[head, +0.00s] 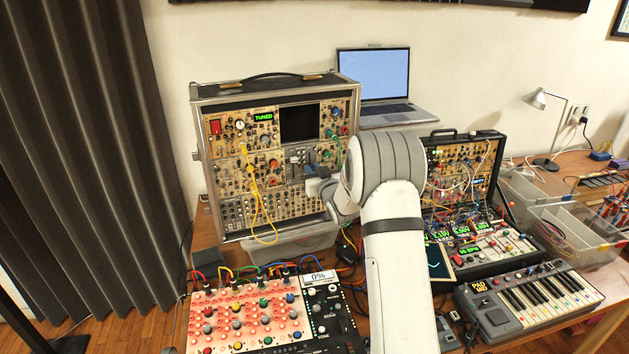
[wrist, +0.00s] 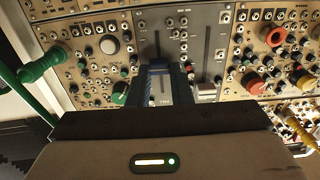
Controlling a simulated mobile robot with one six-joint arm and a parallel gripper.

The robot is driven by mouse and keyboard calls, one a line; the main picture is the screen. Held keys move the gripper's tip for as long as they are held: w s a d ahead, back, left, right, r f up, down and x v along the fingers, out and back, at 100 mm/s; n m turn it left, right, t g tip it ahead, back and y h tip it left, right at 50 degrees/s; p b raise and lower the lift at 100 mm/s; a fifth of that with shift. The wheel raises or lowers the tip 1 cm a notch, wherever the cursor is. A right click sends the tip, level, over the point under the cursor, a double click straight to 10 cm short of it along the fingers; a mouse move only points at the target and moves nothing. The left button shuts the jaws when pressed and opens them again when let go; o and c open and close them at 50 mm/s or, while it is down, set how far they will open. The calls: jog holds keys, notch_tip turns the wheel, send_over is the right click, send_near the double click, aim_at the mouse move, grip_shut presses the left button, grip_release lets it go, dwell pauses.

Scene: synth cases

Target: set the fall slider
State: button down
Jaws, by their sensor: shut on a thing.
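My gripper (wrist: 159,76) is at the grey slider panel (wrist: 186,30) of the modular synth case. Its two dark fingers are shut over one slider, which I take as the fall slider; the small lettering between them is hard to read. The bare slot of this slider (wrist: 157,42) runs up from the fingertips, and its cap is hidden between them.
In the wrist view a green cable plug (wrist: 42,68) sticks out to the left. Yellow cables (head: 258,205) hang from the case (head: 227,103). A red-lit mixer (head: 250,322), a smaller patched case (head: 497,150) and a keyboard (head: 530,300) crowd the table.

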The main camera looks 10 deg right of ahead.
notch_tip(320, 180, up, 4)
jog(key=shift+r+b, duration=0.15)
jog(key=shift+b, duration=0.15)
jog(key=c, duration=1.3)
grip_release()
jog(key=shift+s, duration=0.25)
jog(key=b, duration=0.3)
send_near(309, 152)
jog(key=shift+s+d, duration=0.2)
jog(key=shift+s, duration=0.7)
